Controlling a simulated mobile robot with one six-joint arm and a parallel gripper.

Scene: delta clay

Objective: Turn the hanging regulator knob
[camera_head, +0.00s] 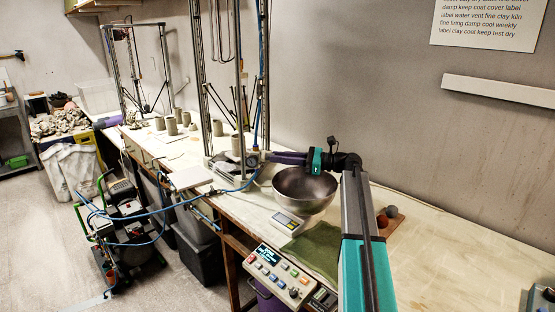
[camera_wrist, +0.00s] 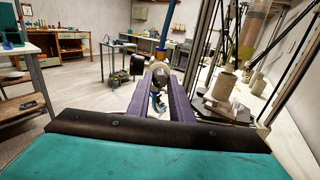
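The hanging regulator (camera_head: 253,160) is a small round gauge body with blue hose, hanging beside the metal frame above the bench. My gripper (camera_head: 270,156) reaches left over the steel bowl, its purple fingers level and their tips at the regulator. In the wrist view the two fingers of my gripper (camera_wrist: 158,80) stand apart, with the dark knob (camera_wrist: 157,77) between or just beyond their tips. A pale round part of the regulator shows behind it. I cannot tell whether the fingers touch the knob.
A steel bowl (camera_head: 305,190) stands on the bench below my gripper, with a small scale (camera_head: 287,222) in front. A green cloth (camera_head: 318,248) and a control box (camera_head: 279,274) are nearer. Metal frame posts (camera_head: 240,80) rise near the regulator. A blue hose (camera_head: 165,210) runs to a compressor (camera_head: 128,215).

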